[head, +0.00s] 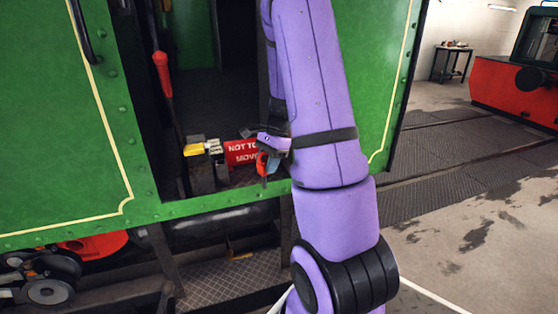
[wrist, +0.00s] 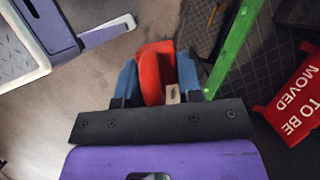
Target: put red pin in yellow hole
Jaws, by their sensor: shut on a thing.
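My gripper (head: 268,160) is in front of the green tram's doorway, just right of the red sign. In the wrist view its two blue fingers (wrist: 157,78) are shut on the red pin (wrist: 152,72). The pin also shows as a small red patch in the head view (head: 261,163). A yellow piece (head: 195,150) sits left of the sign in the doorway, apart from my gripper. It is too small to show a hole, and it is not seen in the wrist view.
The red sign (head: 242,152) with white lettering lies between the yellow piece and my gripper; it also shows in the wrist view (wrist: 296,100). A red-handled lever (head: 162,75) stands at the doorway's left. Green side panels (head: 60,120) flank the opening. Floor at right is open.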

